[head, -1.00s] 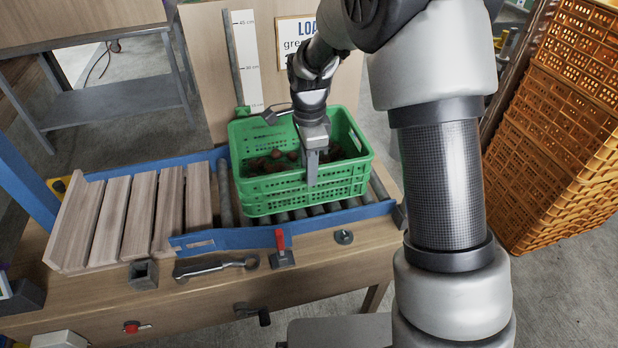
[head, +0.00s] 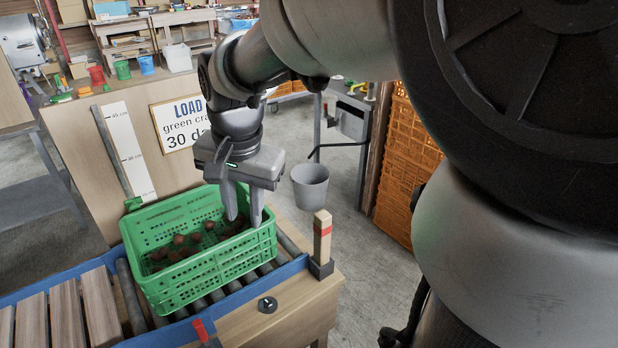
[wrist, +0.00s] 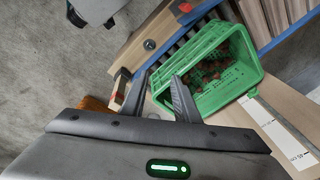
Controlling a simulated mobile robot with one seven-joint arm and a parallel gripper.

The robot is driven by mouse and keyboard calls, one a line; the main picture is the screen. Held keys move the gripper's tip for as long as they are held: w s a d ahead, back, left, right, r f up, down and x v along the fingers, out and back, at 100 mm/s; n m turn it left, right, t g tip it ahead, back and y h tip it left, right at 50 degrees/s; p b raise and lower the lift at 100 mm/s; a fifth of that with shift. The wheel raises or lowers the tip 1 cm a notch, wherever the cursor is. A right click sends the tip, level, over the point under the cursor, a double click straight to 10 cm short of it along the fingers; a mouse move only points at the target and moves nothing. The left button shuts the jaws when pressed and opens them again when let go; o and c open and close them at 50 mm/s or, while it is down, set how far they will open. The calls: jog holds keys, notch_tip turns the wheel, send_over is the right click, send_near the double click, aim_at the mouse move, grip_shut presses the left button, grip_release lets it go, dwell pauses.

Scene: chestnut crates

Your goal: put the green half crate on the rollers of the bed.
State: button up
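The green half crate (head: 166,297) sits on the rollers (head: 283,243) of the bed, inside the blue side rails, with brown chestnuts in it. Its walls show horizontal bands; I cannot tell whether it is one crate or two stacked. My gripper (head: 243,213) points down at the crate's right end, fingers apart with nothing seen held. In the wrist view my gripper (wrist: 160,97) has one finger outside the crate (wrist: 243,50) and the other over its near edge. I cannot tell whether either finger touches it.
A wooden post (head: 322,238) with a red band stands at the bed's right corner. A backboard carries a white height scale (head: 127,150) and a load sign (head: 181,122). Wooden slats (head: 66,313) lie left of the crate. A grey bucket (head: 310,187) and orange crates (head: 405,160) are beyond, right.

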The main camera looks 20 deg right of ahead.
jog(key=s+d+r+n+t, duration=0.1)
jog(key=s+n, duration=0.3)
jog(key=s, duration=0.2)
jog(key=s+d+r+n+t, duration=0.2)
jog(key=s+n, duration=0.2)
jog(key=s, duration=0.2)
jog(key=shift+s+d+r, duration=0.3)
jog(key=shift+s, duration=0.1)
